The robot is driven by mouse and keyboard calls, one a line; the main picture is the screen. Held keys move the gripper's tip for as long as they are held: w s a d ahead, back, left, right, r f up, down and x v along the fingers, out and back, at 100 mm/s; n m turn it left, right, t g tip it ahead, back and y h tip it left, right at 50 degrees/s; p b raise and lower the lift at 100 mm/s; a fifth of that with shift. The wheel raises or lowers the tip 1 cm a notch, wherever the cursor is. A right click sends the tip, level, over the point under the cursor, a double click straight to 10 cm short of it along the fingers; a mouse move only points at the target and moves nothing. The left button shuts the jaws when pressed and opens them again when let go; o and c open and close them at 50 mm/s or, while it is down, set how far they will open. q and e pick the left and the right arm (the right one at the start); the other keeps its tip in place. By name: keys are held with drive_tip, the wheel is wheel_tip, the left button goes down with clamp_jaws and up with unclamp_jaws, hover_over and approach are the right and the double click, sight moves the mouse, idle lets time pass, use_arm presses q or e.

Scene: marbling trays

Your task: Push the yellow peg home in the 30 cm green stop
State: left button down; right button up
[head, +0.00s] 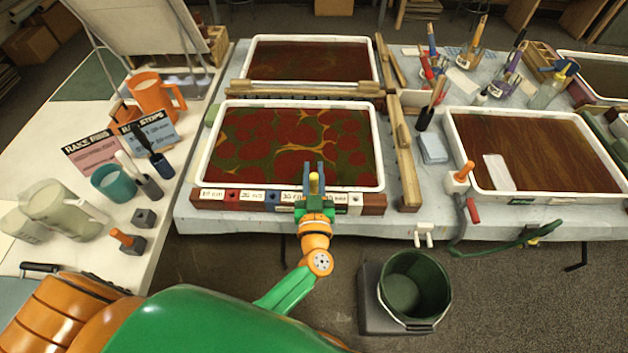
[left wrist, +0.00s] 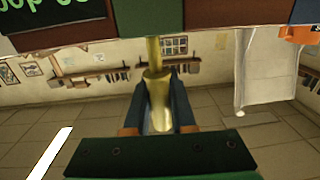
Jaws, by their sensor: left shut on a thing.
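My left gripper (head: 314,172) is at the front edge of the near marbling tray (head: 208,152), over the row of labelled stops. It is shut on the yellow peg (head: 314,184), which stands between its fingers. In the left wrist view, the yellow peg (left wrist: 157,86) shows between the dark fingers, with its thin end pointing up at a dark strip of coloured blocks. The gripper covers the place right of the 30 cm label (head: 291,197), so the green stop there is mostly hidden. I cannot tell how deep the peg sits. My right gripper is not in view.
A red stop (head: 232,196) and a blue stop (head: 272,197) are left of the gripper. A wooden rail (head: 404,160) lies right of the tray. A green bucket (head: 415,288) stands below the table, and a side table with cups (head: 115,183) is at left.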

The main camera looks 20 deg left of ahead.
use_arm(q)
drive_tip(key=shift+f+b, duration=1.2)
drive_tip(key=shift+f, duration=0.3)
drive_tip(key=c, duration=0.7)
unclamp_jaws()
